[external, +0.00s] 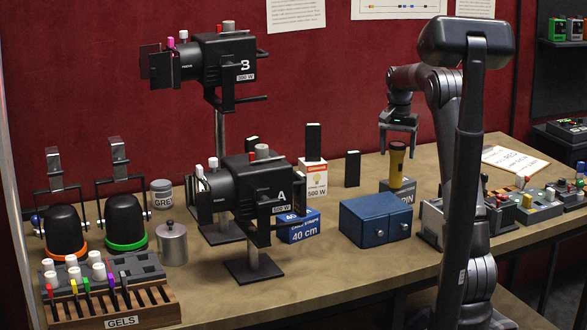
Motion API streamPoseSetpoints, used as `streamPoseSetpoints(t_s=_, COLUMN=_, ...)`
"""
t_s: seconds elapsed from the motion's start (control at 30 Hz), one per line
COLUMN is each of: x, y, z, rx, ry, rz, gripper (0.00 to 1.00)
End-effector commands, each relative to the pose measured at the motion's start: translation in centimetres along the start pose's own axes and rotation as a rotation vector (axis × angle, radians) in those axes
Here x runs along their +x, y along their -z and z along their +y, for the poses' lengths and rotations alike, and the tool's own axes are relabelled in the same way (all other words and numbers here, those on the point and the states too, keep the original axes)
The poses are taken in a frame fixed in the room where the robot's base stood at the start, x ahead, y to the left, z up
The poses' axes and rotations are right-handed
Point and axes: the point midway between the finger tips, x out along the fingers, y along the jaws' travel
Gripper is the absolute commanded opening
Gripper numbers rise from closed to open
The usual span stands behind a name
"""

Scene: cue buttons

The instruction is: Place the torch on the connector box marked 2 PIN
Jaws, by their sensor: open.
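The torch (396,166) has a yellow-brown body and a dark head, and it stands upright. Its lower end appears to rest on a grey-blue connector box (405,196), on which "PIN" shows; the digit before it is hidden behind a blue case. My gripper (398,150) points down just above the torch, with its fingers apart on either side of the torch's head. It is open and I see no grip on the torch.
The blue case (376,220) with round knobs stands in front of the connector box. Lamp A (250,190) and lamp B (222,70) stand to the left. Control boxes (537,203) and a paper sheet (514,159) lie to the right. Black upright blocks (353,169) stand behind.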

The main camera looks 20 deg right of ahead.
Motion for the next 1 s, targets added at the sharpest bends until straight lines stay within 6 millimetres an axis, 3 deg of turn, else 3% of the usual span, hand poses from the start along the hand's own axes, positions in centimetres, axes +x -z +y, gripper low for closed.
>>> streamPoseSetpoints(t_s=0.3, x=-6.6, y=0.0, z=-0.1, rx=-0.001, ry=0.002, rz=0.003, gripper=0.69)
streamPoseSetpoints(t_s=0.5, x=-9.9, y=0.0, z=-0.1, rx=0.0, ry=0.001, rz=0.001, gripper=0.69)
streamPoseSetpoints(t_s=0.83, x=-11.5, y=-0.3, z=0.0, rx=-0.005, ry=0.002, rz=0.003, gripper=0.69)
streamPoseSetpoints(t_s=1.0, x=-13.0, y=-3.3, z=0.2, rx=-0.062, ry=0.023, rz=0.035, gripper=0.69)
